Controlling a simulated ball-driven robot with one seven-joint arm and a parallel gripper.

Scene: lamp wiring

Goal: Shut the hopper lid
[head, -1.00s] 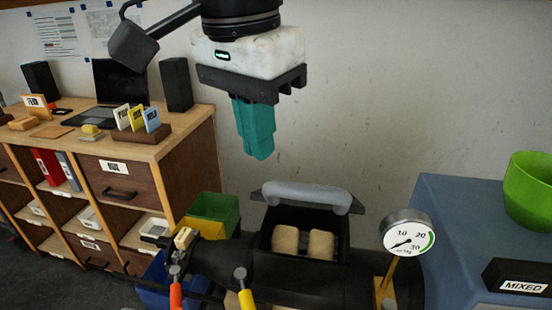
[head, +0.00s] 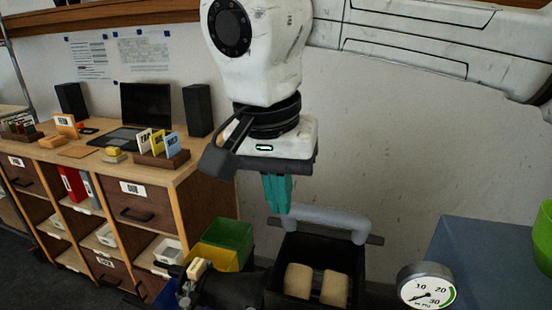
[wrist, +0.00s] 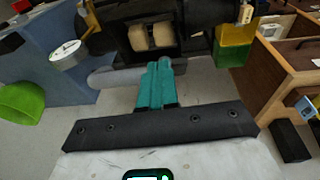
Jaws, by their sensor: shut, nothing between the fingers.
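The black hopper (head: 322,252) stands open at the bottom of the head view, with two tan blocks (head: 299,280) inside. Its lid is raised at the back. A thick grey bar (head: 330,222) runs along the lid, and the lid's dark edge (head: 374,240) shows at the bar's right end. My gripper (head: 281,210) has teal fingers, shut and empty, pointing down near the bar's left end. In the wrist view the fingertips (wrist: 158,62) overlap the bar (wrist: 112,77), with the hopper's blocks (wrist: 140,37) beyond. I cannot tell whether they touch the bar.
A pressure gauge (head: 426,287) stands right of the hopper, before a blue-grey cabinet (head: 475,255) with a green bowl (head: 542,238). Green (head: 228,236) and yellow (head: 215,257) bins stand to the left, beside a wooden shelf desk (head: 200,190).

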